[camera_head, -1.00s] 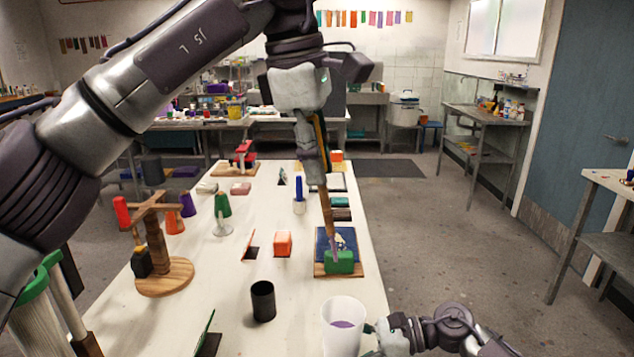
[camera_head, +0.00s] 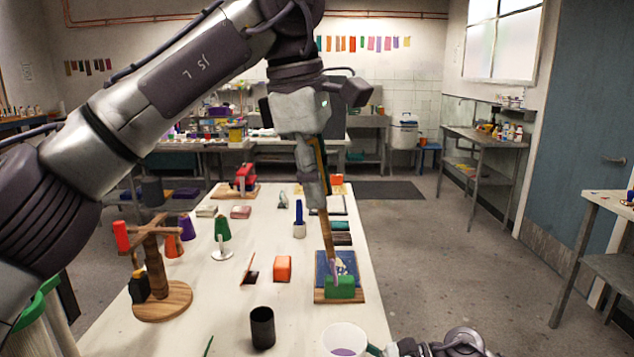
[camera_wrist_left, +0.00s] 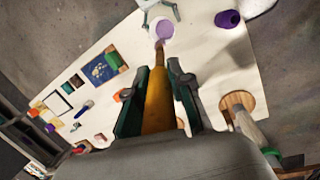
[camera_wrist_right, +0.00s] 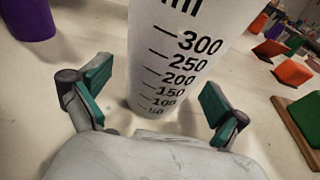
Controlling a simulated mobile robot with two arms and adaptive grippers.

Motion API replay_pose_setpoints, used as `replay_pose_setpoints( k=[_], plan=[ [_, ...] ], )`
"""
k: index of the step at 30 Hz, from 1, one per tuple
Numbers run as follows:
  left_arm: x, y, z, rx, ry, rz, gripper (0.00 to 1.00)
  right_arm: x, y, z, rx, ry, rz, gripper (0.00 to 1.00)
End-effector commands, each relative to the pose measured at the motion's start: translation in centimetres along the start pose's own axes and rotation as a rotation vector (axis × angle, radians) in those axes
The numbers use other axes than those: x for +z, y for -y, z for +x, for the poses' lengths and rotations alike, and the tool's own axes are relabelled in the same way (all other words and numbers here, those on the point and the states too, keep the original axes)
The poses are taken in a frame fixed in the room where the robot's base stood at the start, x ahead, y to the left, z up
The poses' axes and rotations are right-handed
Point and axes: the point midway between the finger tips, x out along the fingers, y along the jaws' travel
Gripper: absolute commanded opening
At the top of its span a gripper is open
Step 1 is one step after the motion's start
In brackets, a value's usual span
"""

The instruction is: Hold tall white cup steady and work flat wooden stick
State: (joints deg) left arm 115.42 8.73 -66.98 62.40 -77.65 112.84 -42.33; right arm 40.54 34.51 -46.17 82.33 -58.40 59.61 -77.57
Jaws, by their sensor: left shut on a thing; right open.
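My left gripper (camera_head: 319,200) is shut on a flat wooden stick (camera_head: 327,232), which points down with a purple-stained lower end. In the head view this end overlaps a green block on a board. In the left wrist view the stick (camera_wrist_left: 158,95) points toward the tall white cup (camera_wrist_left: 166,24), which holds purple liquid. In the head view the cup (camera_head: 344,335) is at the bottom, cut off by the edge. In the right wrist view the upright cup (camera_wrist_right: 178,55) has black ml marks. My right gripper (camera_wrist_right: 155,95) is open, its fingers on either side of the cup's lower part.
A black cup (camera_head: 262,328) stands left of the white cup. Behind are an orange block (camera_head: 283,268), a green block (camera_head: 340,287) on a board and a wooden stand (camera_head: 158,262) with a round base.

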Motion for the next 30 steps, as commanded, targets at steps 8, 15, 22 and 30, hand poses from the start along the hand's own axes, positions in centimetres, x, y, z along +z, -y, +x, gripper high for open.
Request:
replay_pose_setpoints(
  k=[8,15,22,30],
  plan=[
    [0.0,0.0,0.0,0.000,0.000,0.000,0.00,-0.1,0.1,-6.0,-0.004,-0.002,0.001,0.98],
    [0.0,0.0,0.0,0.000,0.000,0.000,0.00,-0.1,0.0,-9.7,-0.001,-0.002,0.001,0.98],
    [0.0,0.0,0.0,0.000,0.000,0.000,0.00,0.0,0.0,-10.7,0.000,0.000,0.000,0.98],
    [0.0,0.0,0.0,0.000,0.000,0.000,0.00,0.0,0.0,-10.6,0.000,0.000,0.000,0.98]
  ],
)
